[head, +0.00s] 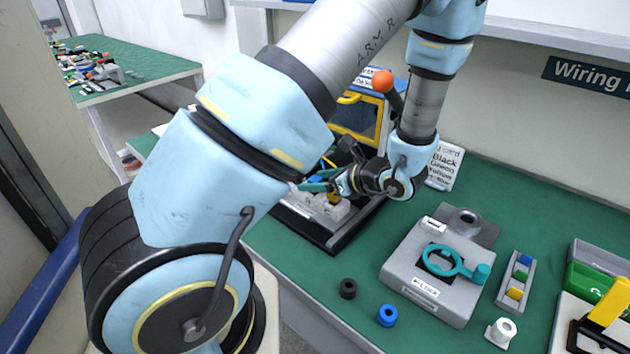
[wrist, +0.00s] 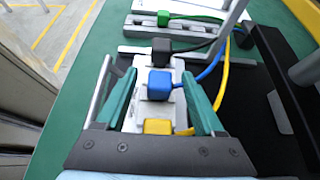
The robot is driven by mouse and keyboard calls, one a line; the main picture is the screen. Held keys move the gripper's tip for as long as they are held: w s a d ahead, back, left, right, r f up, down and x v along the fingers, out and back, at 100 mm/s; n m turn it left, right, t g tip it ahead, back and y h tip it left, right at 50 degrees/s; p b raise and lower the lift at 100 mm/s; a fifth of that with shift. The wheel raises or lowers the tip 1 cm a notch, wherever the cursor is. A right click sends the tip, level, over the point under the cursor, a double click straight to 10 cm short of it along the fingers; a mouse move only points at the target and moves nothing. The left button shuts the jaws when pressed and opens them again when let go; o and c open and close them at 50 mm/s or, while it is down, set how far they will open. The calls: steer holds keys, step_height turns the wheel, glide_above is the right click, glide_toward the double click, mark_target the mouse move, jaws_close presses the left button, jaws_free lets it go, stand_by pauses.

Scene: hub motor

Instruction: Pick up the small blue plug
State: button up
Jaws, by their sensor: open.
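The small blue plug (wrist: 160,84) sits on a white block (wrist: 132,118), with a blue cable leaving it to the upper right. My gripper (wrist: 158,77) is open in the wrist view, its teal fingers on either side of the plug with gaps showing. A black plug (wrist: 161,46) is beyond the blue one and a yellow plug (wrist: 158,127) is nearer my palm. In the head view my gripper (head: 319,184) is low over the device at the table's left; the arm and fingers hide most of the blue plug there.
A green plug (wrist: 163,18) and yellow cable (wrist: 222,85) lie near the fingers. On the green table stand a grey fixture (head: 450,300) with a teal ring tool (head: 443,262), a black ring (head: 348,288), a blue ring (head: 387,315) and a white part (head: 502,331).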

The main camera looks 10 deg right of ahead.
steer(key=shift+w+a+f, duration=0.2)
steer(key=shift+w+a, duration=0.05)
jaws_close()
stand_by(0.4)
